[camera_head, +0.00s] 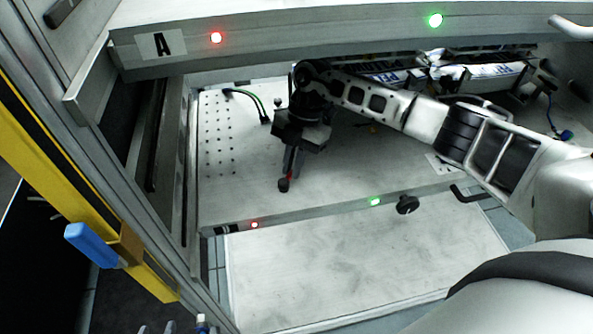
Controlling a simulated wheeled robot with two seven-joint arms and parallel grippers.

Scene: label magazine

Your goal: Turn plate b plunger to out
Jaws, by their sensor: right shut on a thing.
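My right arm reaches in from the right across a lower grey plate (330,190) that sits under the front panel marked A (160,44). My right gripper (289,170) points down near the plate's left front and is shut on a small plunger with a black knob and red band (284,185). The fingers hide much of it, and I cannot tell its turned position. Another black knob (407,205) stands at the plate's front edge, apart from the gripper. I cannot read a letter B on the lower plate. My left gripper is not in view.
The lower plate has red (254,225) and green (375,202) lights on its front edge. A green cable (256,103) lies behind the gripper. A yellow post (70,215) stands at left. A pale surface (350,270) in front is clear.

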